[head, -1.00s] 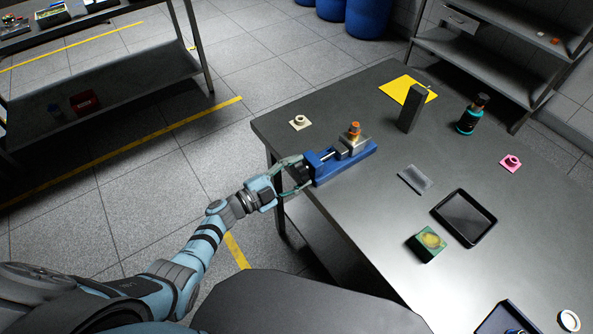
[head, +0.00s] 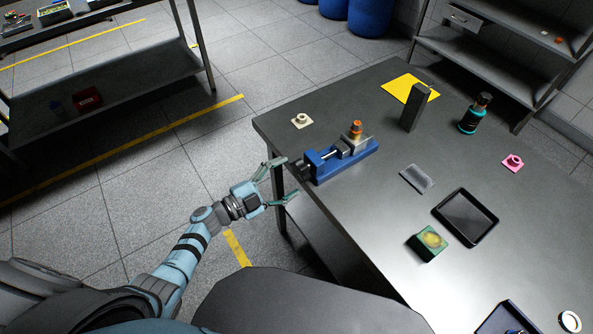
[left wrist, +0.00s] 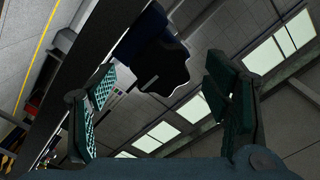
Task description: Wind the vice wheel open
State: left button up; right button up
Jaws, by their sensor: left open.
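The blue vice (head: 340,163) stands on the grey table near its left corner. A metal block with an orange-topped piece (head: 356,132) sits at its far end. The dark vice wheel (head: 306,170) is at the vice's near left end, by the table edge. In the left wrist view the dark lobed wheel (left wrist: 163,68) shows ahead, between and beyond the fingertips. My left gripper (head: 286,179) is open and empty, just off the table's left edge. Its fingers point toward the wheel, with a gap between. My right gripper is not in view.
Open floor lies left of the table.

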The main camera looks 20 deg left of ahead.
pick_arm(q)
jog(key=v, duration=0.7)
jog(key=shift+s+a, duration=0.25)
jog(key=shift+s, duration=0.05)
